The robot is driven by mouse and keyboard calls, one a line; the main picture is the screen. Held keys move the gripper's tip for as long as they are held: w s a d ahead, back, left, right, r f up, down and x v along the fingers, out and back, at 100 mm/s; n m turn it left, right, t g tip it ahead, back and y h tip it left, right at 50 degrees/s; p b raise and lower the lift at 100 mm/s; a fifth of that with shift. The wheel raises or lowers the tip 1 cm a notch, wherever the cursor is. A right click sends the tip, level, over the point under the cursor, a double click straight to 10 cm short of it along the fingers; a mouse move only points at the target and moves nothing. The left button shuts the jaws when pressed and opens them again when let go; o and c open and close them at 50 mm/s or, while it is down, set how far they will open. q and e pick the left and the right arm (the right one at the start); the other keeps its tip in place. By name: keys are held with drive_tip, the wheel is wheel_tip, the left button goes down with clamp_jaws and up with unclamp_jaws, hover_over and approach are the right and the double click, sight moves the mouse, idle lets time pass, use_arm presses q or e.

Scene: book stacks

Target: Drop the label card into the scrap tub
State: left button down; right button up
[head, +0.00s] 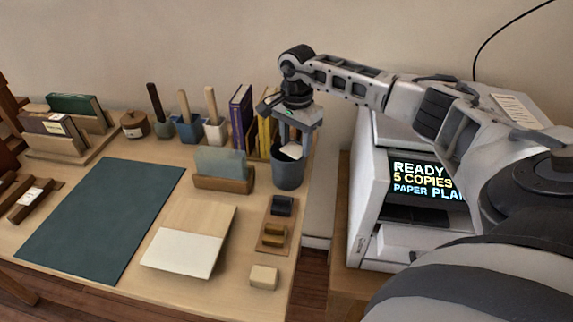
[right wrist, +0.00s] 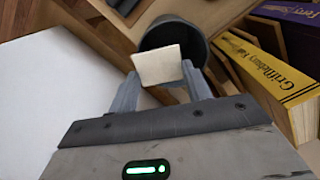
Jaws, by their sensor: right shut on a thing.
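The label card is a small cream card (right wrist: 159,66) held between the two fingers of my right gripper (right wrist: 164,86) in the right wrist view. In the head view the card (head: 292,151) shows pale just above the mouth of the scrap tub. My right gripper (head: 294,142) points down over the tub. The scrap tub is a dark grey round bucket (head: 288,175) near the table's right edge; in the right wrist view its dark rim (right wrist: 176,30) shows behind the card, which covers part of the opening. My left gripper is not in view.
Yellow books (head: 266,136) and a purple book (head: 241,118) stand close to the tub's left. A wooden holder with a grey-green block (head: 222,182) sits left of it. A printer (head: 364,205) stands on the right. The green mat (head: 100,218) is bare.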

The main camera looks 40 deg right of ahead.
drive_tip(key=o, duration=1)
wheel_tip(320, 180, up, 16)
drive_tip(key=shift+b, duration=0.45)
